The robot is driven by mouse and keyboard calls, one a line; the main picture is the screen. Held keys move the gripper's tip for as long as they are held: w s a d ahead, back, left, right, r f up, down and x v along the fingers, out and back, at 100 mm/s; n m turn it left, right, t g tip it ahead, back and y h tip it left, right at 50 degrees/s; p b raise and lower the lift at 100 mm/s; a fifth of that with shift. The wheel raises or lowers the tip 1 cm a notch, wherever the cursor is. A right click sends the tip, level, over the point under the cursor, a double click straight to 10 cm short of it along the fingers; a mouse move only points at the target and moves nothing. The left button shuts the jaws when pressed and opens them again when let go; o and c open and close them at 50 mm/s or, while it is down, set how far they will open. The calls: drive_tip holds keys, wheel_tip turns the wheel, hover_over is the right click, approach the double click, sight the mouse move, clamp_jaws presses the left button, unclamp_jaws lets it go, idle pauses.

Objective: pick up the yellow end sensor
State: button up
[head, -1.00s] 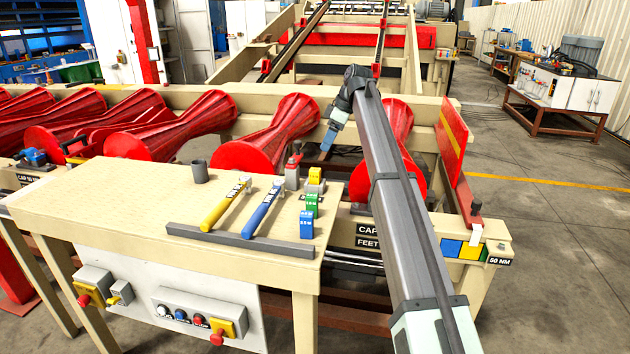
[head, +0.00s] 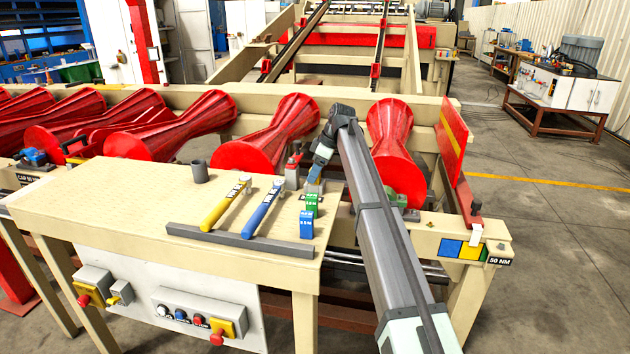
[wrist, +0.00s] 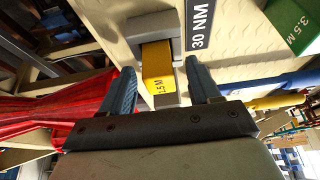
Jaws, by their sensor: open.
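The yellow end sensor (wrist: 157,60) is a small yellow block with black lettering on its face. It sits at a grey bracket (wrist: 142,28) in the wrist view. My gripper (wrist: 160,68) is open, with one blue finger on each side of the yellow block and a visible gap on the right side. I cannot tell whether the left finger touches it. In the head view my gripper (head: 314,178) is at the table's back right corner and hides the yellow sensor.
A green block (head: 311,203) and a blue block (head: 306,224) stand in front of my gripper. Yellow (head: 222,207) and blue (head: 262,209) handled tools lie to the left on the table (head: 100,205). Red rollers (head: 265,140) stand behind.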

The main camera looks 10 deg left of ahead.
drive_tip(key=shift+a+f, duration=0.15)
drive_tip(key=shift+f, duration=0.2)
drive_tip(key=shift+c, duration=0.3)
drive_tip(key=c, duration=1)
